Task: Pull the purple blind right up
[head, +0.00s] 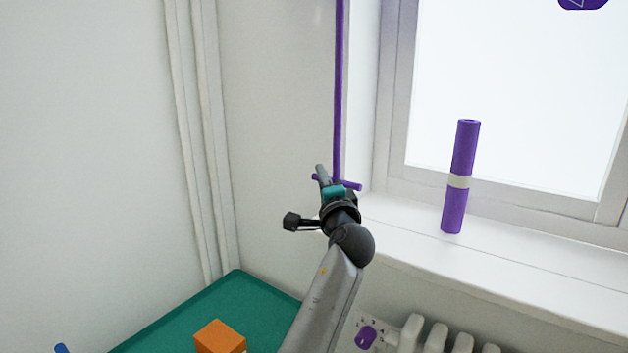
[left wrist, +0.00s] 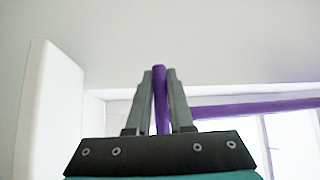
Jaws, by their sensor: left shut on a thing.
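The purple pull cord (head: 339,90) hangs straight down beside the window and ends in a short purple crossbar (head: 350,184). My left gripper (head: 324,176) is at the cord's lower end, by the crossbar. In the left wrist view the cord (left wrist: 160,95) runs between the two fingers of my left gripper (left wrist: 160,75), which are shut on it. A purple band (left wrist: 250,108), apparently the blind, lies across the top of the window in that view, with bright glass below it. The blind's full extent is out of view. My right gripper is not in view.
A radiator (head: 438,338) with a purple knob is below. A green surface (head: 170,325) with an orange block (head: 218,338) is at the lower left. A purple shape (head: 583,4) is cut off at the top right.

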